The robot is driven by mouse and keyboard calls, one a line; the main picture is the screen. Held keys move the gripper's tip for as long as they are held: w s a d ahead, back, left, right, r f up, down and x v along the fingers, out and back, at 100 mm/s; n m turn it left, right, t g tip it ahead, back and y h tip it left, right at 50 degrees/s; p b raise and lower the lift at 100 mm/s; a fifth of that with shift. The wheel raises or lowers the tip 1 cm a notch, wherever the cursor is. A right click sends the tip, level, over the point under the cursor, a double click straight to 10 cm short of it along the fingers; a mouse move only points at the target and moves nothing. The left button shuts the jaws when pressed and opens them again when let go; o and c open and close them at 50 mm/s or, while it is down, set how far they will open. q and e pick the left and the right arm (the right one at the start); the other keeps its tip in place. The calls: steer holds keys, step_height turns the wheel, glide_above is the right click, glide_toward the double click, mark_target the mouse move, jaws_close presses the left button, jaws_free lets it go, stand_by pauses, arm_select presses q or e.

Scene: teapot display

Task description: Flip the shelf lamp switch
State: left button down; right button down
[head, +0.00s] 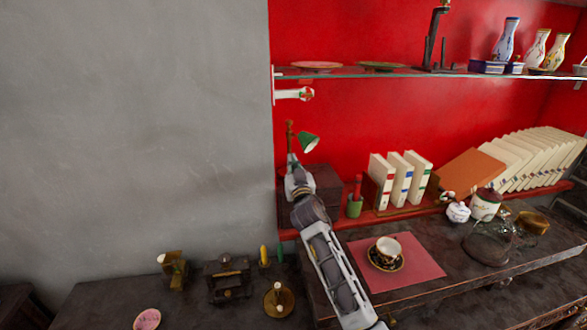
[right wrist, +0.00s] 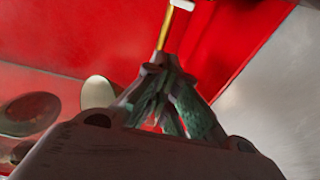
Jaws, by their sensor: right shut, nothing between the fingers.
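The shelf lamp, with a green shade (head: 308,142) and a thin brass-coloured post (head: 290,134), stands at the left end of the red shelf. My right gripper (head: 292,160) is at the lamp's lower part, left of the shade. In the right wrist view, my right gripper (right wrist: 163,72) is shut and empty. A gold rod (right wrist: 168,30) with a white end rises just beyond its tips; I cannot tell whether they touch. A pale round opening (right wrist: 98,92), perhaps the shade, is at the left. I cannot make out the switch clearly. My left gripper is not in view.
A dark box (head: 325,188) and a green cup (head: 354,206) stand right of my gripper, then white books (head: 402,178). A glass shelf (head: 400,74) with plates and vases is above. A cup on a saucer (head: 386,262) sits on a pink mat (head: 425,268) below.

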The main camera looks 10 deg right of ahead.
steer(key=shift+f, duration=0.7)
steer(key=shift+s+f, duration=0.1)
steer(key=shift+f, duration=0.55)
steer(key=shift+s+f, duration=0.1)
steer(key=shift+f, duration=0.55)
steer(key=shift+b, duration=0.3)
steer(key=shift+f+b, duration=0.1)
steer(key=shift+b, duration=0.3)
steer(key=shift+f+t+b, duration=0.15)
steer(key=shift+t+b, duration=0.15)
steer(key=shift+b, duration=0.55)
steer(key=shift+s+a+f+b, duration=0.1)
steer(key=shift+b, duration=0.55)
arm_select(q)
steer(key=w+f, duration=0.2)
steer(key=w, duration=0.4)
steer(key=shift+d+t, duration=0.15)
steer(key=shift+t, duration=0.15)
